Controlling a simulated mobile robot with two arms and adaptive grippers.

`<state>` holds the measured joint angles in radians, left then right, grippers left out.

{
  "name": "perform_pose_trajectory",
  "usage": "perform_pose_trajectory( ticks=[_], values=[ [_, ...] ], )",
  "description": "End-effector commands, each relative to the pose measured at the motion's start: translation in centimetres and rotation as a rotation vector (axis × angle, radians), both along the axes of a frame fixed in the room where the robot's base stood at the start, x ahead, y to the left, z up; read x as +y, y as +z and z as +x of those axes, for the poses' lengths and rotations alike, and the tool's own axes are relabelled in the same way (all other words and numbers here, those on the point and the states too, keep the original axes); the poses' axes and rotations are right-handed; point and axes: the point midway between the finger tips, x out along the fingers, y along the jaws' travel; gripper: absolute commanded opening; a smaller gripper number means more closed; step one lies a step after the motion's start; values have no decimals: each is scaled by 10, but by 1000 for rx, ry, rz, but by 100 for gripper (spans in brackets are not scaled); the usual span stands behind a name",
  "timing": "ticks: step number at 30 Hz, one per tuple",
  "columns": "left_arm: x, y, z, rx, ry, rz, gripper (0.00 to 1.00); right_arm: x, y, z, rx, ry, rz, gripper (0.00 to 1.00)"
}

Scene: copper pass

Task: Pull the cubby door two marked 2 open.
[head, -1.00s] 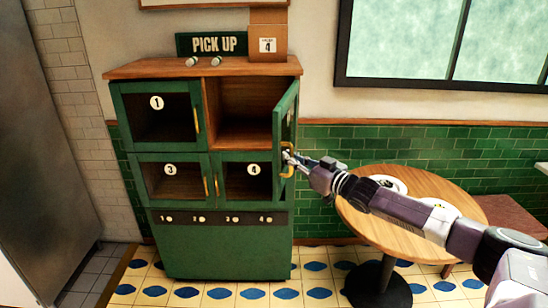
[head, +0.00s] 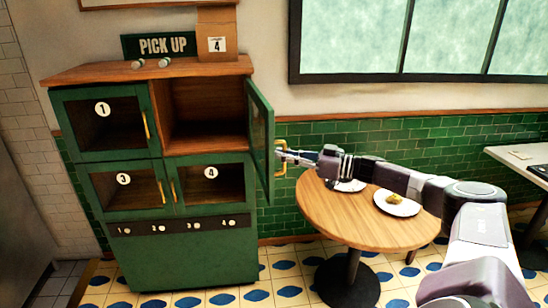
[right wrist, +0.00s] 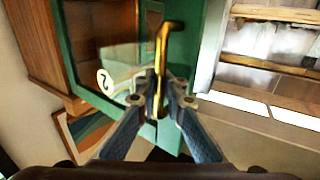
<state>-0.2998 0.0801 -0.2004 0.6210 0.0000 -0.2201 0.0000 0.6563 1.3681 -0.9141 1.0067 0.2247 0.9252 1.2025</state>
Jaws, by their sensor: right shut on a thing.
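The green cubby door two (head: 261,140) stands swung wide open on the upper right of the cabinet, seen nearly edge-on in the head view. In the right wrist view the number 2 shows on its glass (right wrist: 105,82). My right gripper (head: 281,157) is shut on the door's brass handle (head: 281,172). In the right wrist view its two fingers (right wrist: 160,92) close on either side of the handle (right wrist: 163,42). The open cubby (head: 205,114) behind the door looks empty. My left gripper is not in view.
Doors 1 (head: 105,125), 3 (head: 128,190) and 4 (head: 208,185) are shut. A round wooden table (head: 340,218) with plates stands right of the cabinet, under my right arm. A paper bag (head: 217,32) stands on the cabinet top.

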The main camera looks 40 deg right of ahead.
Motion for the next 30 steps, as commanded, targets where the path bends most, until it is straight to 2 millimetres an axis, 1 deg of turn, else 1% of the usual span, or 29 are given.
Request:
perform_pose_trajectory(
  ticks=[1,9,22,23,24,30],
  values=[
    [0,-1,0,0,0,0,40,-1,-4,-1,6,10,0,0],
    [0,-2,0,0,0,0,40,-8,-4,-6,7,32,0,0],
    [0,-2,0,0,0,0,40,-8,-4,-6,7,35,0,0],
    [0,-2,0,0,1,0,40,-8,-4,-6,7,35,0,11],
    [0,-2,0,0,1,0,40,-8,-4,-6,7,34,0,15],
    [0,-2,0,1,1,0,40,-9,-2,-6,3,32,0,15]
  ],
)
